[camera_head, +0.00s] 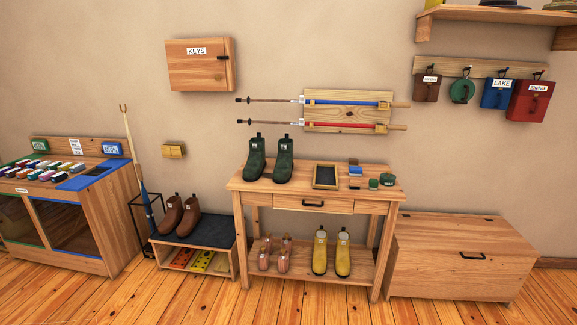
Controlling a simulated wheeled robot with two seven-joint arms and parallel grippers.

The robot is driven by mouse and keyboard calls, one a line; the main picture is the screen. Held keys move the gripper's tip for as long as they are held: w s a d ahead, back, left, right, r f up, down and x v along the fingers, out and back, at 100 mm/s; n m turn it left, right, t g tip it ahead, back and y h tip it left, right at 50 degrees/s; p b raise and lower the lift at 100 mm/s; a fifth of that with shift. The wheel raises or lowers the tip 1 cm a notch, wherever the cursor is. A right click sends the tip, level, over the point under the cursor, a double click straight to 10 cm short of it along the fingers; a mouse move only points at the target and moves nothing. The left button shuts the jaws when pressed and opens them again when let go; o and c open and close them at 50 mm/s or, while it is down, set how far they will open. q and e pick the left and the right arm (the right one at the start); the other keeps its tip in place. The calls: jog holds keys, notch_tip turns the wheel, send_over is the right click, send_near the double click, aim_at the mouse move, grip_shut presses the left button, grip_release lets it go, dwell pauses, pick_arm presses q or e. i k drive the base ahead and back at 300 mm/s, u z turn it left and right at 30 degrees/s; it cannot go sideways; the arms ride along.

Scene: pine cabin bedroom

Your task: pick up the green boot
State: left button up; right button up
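Two dark green boots stand upright side by side on top of the wooden table, towards its left end. The left green boot (255,160) and the right green boot (283,162) are close together. A small pale mark shows near the top of each. Neither of my grippers is in the head view, so nothing shows of what they hold.
The wooden table (245,184) also bears a dark framed tray (325,176) and several small items. Yellow boots (342,255) and small pink boots (285,257) stand on its lower shelf. A bench (205,232) with brown boots is left, a chest (460,265) right. Floor in front is clear.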

aim_at(256, 162)
jog(key=z, duration=0.2)
jog(key=i, duration=2.2)
jog(key=z, duration=0.1)
